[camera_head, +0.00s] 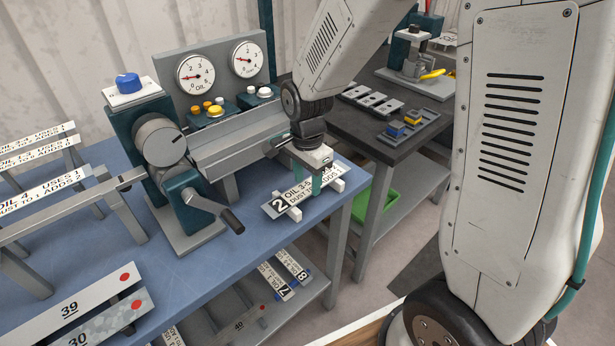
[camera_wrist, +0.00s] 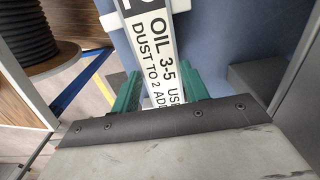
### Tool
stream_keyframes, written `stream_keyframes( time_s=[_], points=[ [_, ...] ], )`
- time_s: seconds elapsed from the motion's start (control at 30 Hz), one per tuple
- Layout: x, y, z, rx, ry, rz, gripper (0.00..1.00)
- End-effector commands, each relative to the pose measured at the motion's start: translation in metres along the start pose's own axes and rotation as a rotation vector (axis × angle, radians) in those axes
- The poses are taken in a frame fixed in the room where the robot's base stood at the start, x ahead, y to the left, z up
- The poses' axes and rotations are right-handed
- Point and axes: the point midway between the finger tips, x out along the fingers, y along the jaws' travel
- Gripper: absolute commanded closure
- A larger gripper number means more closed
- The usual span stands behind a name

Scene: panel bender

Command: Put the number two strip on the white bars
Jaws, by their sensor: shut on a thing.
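The number two strip (camera_head: 278,205) is a white label strip with a black end marked 2 and text starting "OIL 3-5". My gripper (camera_head: 312,182) is shut on it near its middle, from above. In the wrist view the strip (camera_wrist: 154,45) runs between the two green fingers of my gripper (camera_wrist: 158,84). Two short white bars (camera_head: 293,213) stand at the right end of the blue bench, and the strip lies across them, at or just above their tops. I cannot tell whether it touches them. My gripper hides part of the strip.
A bending machine (camera_head: 235,139) with a crank (camera_head: 215,207) and two gauges stands left of the strip. More label strips lie on racks (camera_head: 40,190) at left and on the lower shelf (camera_head: 270,317). A dark side table (camera_head: 400,148) with small parts stands to the right.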

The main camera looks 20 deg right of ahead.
Motion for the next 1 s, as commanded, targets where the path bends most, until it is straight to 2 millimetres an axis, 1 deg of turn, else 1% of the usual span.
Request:
stream_keyframes(
  time_s=[0.03, 0.1, 0.37, 0.47, 0.57, 0.67, 0.8, 0.9, 1.0],
  points=[
    [0.001, 0.0, 0.0, 0.0, 0.0, 0.001, 0.5],
    [0.001, 0.0, 0.0, 0.001, 0.0, 0.0, 0.33],
    [0.0, 0.0, -0.001, 0.001, 0.0, 0.0, 0.33],
    [-0.005, 0.0, -0.001, 0.001, 0.0, -0.001, 0.33],
    [-0.018, -0.001, -0.001, 0.001, 0.001, -0.004, 0.33],
    [-0.038, -0.001, -0.001, 0.001, 0.001, -0.005, 0.33],
    [-0.07, -0.001, -0.001, 0.001, 0.001, -0.006, 0.33],
    [-0.09, -0.001, -0.001, 0.001, 0.001, -0.005, 0.33],
    [-0.106, 0.0, -0.001, 0.001, 0.001, -0.003, 0.33]
  ],
)
